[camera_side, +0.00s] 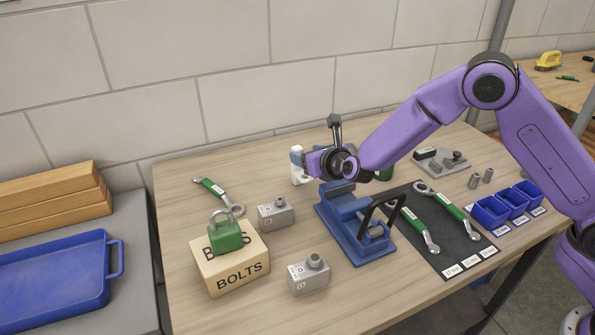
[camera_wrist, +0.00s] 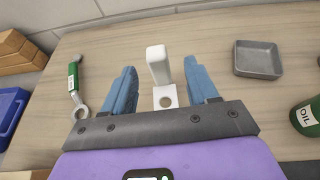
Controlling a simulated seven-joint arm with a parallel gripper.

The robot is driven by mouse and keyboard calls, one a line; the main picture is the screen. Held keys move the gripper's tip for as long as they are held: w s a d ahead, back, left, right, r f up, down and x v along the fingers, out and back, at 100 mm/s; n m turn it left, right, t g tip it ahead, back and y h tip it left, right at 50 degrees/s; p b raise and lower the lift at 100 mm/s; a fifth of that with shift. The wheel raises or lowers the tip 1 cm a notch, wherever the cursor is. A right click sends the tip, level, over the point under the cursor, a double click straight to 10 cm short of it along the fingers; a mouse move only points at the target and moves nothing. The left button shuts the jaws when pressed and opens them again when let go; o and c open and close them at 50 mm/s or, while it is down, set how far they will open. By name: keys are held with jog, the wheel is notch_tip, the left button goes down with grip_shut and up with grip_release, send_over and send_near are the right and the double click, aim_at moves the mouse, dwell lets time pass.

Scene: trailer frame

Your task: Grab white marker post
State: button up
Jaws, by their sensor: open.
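The white marker post (camera_wrist: 157,62) stands upright in the wrist view, on a white base with a round hole. My gripper (camera_wrist: 160,68) is open, with one blue finger to the left of the post and one to the right. Gaps show on both sides, so the fingers look apart from it. In the side view my gripper (camera_side: 303,158) is low at the back of the table. Part of the white post (camera_side: 299,177) shows beside it there, and the rest is hidden behind my gripper.
A blue vise (camera_side: 340,222) stands in front of my gripper. A green-handled wrench (camera_wrist: 74,76) lies left, a grey tray (camera_wrist: 258,60) and a green oil can (camera_wrist: 309,117) right. A BOLTS box (camera_side: 232,272) carries a green padlock (camera_side: 227,235).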

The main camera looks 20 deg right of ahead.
aim_at(302, 171)
jog(key=shift+a+x, duration=0.2)
jog(key=shift+x, duration=3.45)
grip_shut()
